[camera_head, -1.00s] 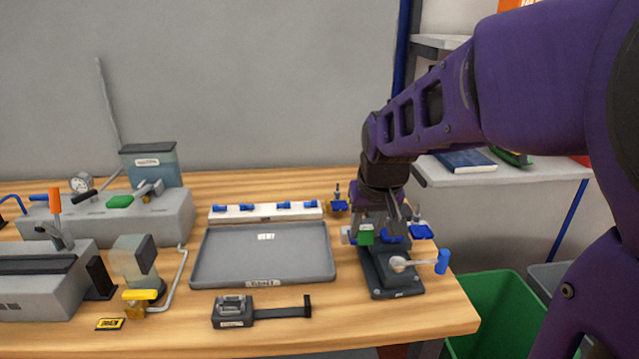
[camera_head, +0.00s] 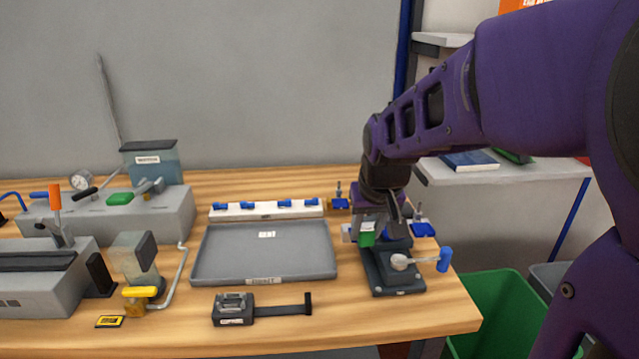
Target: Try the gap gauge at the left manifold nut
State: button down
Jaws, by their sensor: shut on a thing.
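My gripper (camera_head: 382,222) points down over the dark fixture at the right end of the bench. It is shut on a small green piece (camera_head: 367,239), which looks like the gap gauge. A dark blue part shows just right of the green piece, partly behind my fingers. A pale metal end (camera_head: 347,233) shows left of the green piece and may be the manifold's left end. The dark fixture (camera_head: 393,279) has a blue-handled lever (camera_head: 444,260) at its front. My gripper hides most of the manifold and its nuts. I cannot tell whether the gauge touches a nut.
A grey tray (camera_head: 264,254) lies empty left of the fixture. A white rack (camera_head: 265,210) with blue pieces stands behind it. Blue-based pieces (camera_head: 340,203) (camera_head: 422,230) stand close to my gripper. A black tool (camera_head: 234,309) lies in front. Grey machines (camera_head: 110,218) fill the left.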

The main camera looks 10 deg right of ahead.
jog(key=shift+f+b, duration=0.35)
jog(key=shift+f, duration=0.15)
jog(key=shift+w, duration=0.9)
jog(key=shift+s, duration=0.2)
jog(key=shift+s+r, duration=0.1)
jog(key=shift+s, duration=0.7)
jog(key=shift+r+p, duration=2.05)
jog(key=shift+r, duration=0.45)
